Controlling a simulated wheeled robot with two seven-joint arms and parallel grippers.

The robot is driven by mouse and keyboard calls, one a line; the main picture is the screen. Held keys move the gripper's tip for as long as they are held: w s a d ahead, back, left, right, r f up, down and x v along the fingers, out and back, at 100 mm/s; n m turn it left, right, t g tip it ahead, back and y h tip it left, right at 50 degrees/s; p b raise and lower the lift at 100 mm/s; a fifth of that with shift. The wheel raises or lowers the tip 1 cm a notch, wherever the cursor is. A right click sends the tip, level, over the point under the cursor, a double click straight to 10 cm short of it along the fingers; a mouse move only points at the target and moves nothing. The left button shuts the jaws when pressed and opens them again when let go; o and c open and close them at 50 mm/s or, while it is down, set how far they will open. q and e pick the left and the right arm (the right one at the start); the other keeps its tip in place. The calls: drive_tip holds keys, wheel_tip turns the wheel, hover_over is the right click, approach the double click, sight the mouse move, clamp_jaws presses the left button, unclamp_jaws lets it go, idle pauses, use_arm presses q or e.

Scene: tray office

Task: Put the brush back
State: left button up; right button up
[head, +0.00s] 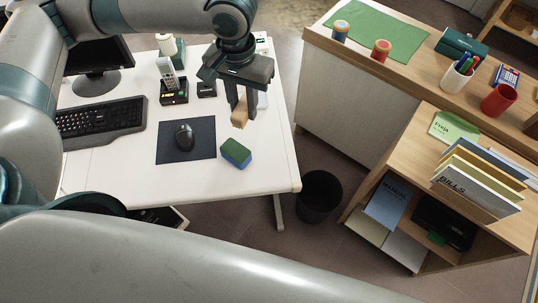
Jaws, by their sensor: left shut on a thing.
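My left gripper (243,106) points down above the right part of the white desk (110,178). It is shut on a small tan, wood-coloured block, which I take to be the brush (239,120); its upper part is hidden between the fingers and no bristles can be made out. A green and blue block (236,153), like a sponge or eraser, lies on the desk just below the gripper in the picture. My right gripper is not in view.
A dark mouse pad (172,148) with a mouse (184,137), a keyboard (98,120) and a phone (172,85) are on the desk. A black bin (319,197) stands beside it. The wooden counter (420,88) at right bears a green mat (375,30) and cups.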

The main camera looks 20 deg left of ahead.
use_arm(q)
drive_tip(key=s+d+f+m+p, duration=0.2)
drive_tip(key=s+d+f+m, duration=0.1)
drive_tip(key=d+f, duration=1)
drive_tip(key=shift+s+d+f, duration=0.25)
drive_tip(key=shift+s+f, duration=0.05)
drive_tip(key=shift+f, duration=0.2)
drive_tip(key=w+a+f, duration=0.2)
drive_tip(key=a, duration=0.1)
drive_tip(key=w+a+f+p, duration=0.1)
drive_tip(key=w+a+f, duration=0.1)
drive_tip(key=w, duration=0.1)
drive_tip(key=w+a+f+p, duration=0.1)
drive_tip(key=w+a+f, duration=0.1)
drive_tip(key=a, duration=0.1)
drive_tip(key=shift+w+a+f, duration=0.15)
drive_tip(key=shift+a+f, duration=0.1)
drive_tip(key=shift+a, duration=0.05)
drive_tip(key=shift+w+a+f, duration=0.15)
drive_tip(key=shift+a+f, duration=0.05)
